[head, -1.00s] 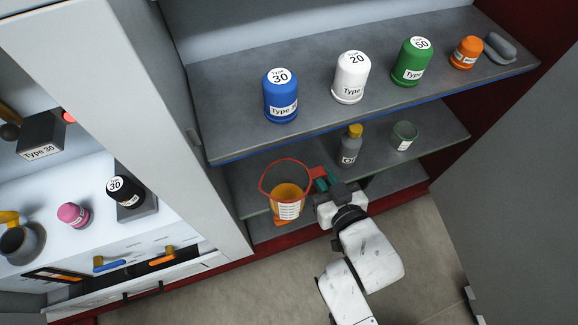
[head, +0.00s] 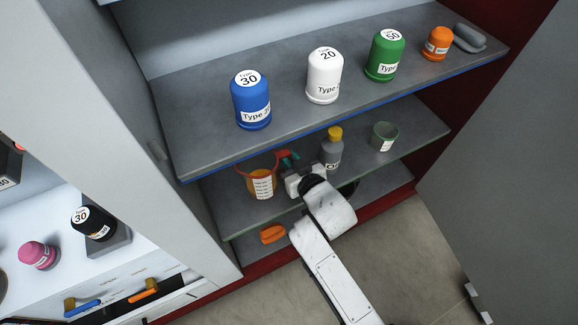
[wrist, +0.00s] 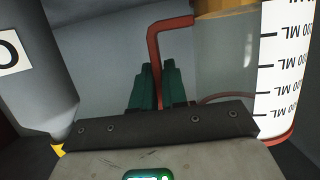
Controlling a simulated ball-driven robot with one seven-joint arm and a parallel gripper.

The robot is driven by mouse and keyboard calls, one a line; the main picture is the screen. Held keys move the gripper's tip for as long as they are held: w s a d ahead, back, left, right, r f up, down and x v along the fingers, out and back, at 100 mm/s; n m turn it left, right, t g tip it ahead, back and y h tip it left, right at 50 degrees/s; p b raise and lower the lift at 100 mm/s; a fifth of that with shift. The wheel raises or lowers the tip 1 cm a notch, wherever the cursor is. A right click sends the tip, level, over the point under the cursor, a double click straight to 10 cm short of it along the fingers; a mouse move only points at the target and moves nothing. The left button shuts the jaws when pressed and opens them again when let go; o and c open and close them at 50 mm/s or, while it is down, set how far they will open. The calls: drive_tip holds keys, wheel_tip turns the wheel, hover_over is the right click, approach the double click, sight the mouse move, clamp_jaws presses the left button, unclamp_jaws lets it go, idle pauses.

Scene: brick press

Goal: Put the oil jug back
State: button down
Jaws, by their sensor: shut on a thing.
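The oil jug (head: 262,183) is a clear measuring jug with a red rim and handle, amber oil and a white scale label. It is at the left part of the middle shelf (head: 411,131), partly under the top shelf. My gripper (head: 290,160) is shut on its red handle, to the right of the jug. In the wrist view the teal fingers (wrist: 157,88) close around the handle and the jug (wrist: 225,65) fills the right side. Whether the jug's base touches the shelf cannot be told.
A grey bottle with a yellow cap (head: 332,153) stands just right of my gripper. A green cup (head: 384,137) is farther right. The top shelf (head: 200,125) with several canisters hangs above. An orange object (head: 273,234) lies on the bottom shelf.

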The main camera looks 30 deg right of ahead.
drive_tip(key=shift+w+f+b, duration=0.1)
drive_tip(key=shift+f+b, duration=0.45)
drive_tip(key=shift+f, duration=1.05)
drive_tip(key=shift+f, duration=0.15)
drive_tip(key=c, duration=1.2)
unclamp_jaws()
drive_tip(key=shift+o, duration=0.2)
drive_tip(key=shift+r, duration=0.25)
drive_tip(key=p+v, duration=0.4)
drive_tip(key=v, duration=0.8)
drive_tip(key=shift+f, duration=0.1)
